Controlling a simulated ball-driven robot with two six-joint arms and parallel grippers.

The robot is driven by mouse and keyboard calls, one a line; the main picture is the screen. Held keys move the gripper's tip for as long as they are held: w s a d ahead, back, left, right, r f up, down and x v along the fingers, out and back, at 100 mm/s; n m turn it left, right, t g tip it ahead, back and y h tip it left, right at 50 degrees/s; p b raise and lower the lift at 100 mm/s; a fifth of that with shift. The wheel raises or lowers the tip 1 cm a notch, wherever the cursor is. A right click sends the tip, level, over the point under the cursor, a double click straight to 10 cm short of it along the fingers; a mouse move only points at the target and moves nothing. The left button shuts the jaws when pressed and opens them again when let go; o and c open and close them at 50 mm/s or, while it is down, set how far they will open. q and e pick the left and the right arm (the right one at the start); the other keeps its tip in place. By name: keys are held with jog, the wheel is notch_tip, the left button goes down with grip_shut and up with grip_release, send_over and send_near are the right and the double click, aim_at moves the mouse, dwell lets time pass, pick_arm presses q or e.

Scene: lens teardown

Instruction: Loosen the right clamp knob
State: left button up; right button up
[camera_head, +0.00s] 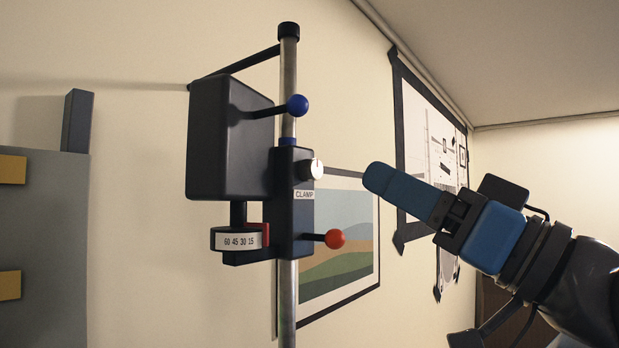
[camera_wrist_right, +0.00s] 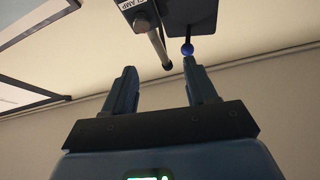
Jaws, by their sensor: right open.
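The clamp (camera_head: 291,215) is a dark block on a vertical metal pole, with a white "CLAMP" label. A small silver-white knob (camera_head: 312,169) sits on its right side above the label. The knob also shows at the top of the right wrist view (camera_wrist_right: 143,22). My right gripper (camera_head: 378,178) is to the right of the knob, apart from it, pointing left. In the right wrist view its two blue fingers (camera_wrist_right: 160,68) are spread with nothing between them. The head view shows the fingers nearly edge-on. My left gripper is not in view.
A blue ball lever (camera_head: 297,105) sticks out above the knob and a red ball lever (camera_head: 335,239) below it. A dark box (camera_head: 230,138) and a numbered dial (camera_head: 240,240) are left of the pole (camera_head: 288,300). A framed landscape (camera_head: 340,240) hangs behind.

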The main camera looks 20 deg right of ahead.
aim_at(317, 174)
jog(key=w+a+p, duration=0.1)
jog(key=w, duration=0.2)
jog(key=w+a+r+m+h+p, duration=0.1)
jog(key=w+a, duration=0.1)
jog(key=w, duration=0.1)
jog(key=w+a+r+m+p, duration=0.1)
jog(key=w, duration=0.3)
jog(key=shift+a+h+p, duration=0.3)
jog(key=shift+a+h, duration=0.1)
jog(key=shift+c, duration=0.5)
jog(key=c, duration=1)
